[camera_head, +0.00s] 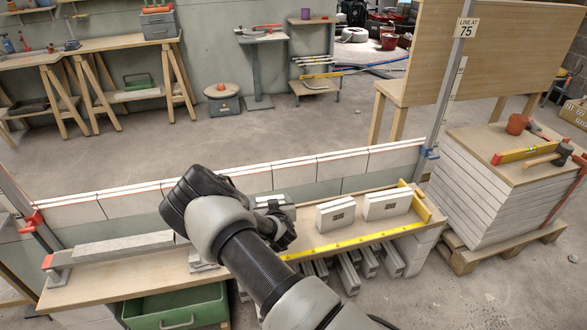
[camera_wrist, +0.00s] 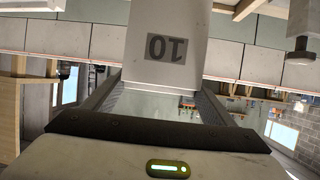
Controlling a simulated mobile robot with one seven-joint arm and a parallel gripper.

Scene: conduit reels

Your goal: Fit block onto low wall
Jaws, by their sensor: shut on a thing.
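A pale block (camera_wrist: 165,45) marked "10" is between the fingers of my gripper (camera_wrist: 157,88) in the wrist view. The label appears upside down, and the block's far end is cut off by the top edge. My gripper is shut on it. Pale wall blocks (camera_wrist: 50,36) also cross the top of the wrist view.
A plank bench (camera_head: 115,280) stands before the wall, carrying two labelled pale blocks (camera_head: 336,215), a yellow square (camera_head: 350,240) and a long grey piece (camera_head: 123,246). Uprights with clamps (camera_head: 428,153) stand at the wall's ends. A slab stack (camera_head: 480,190) is at right.

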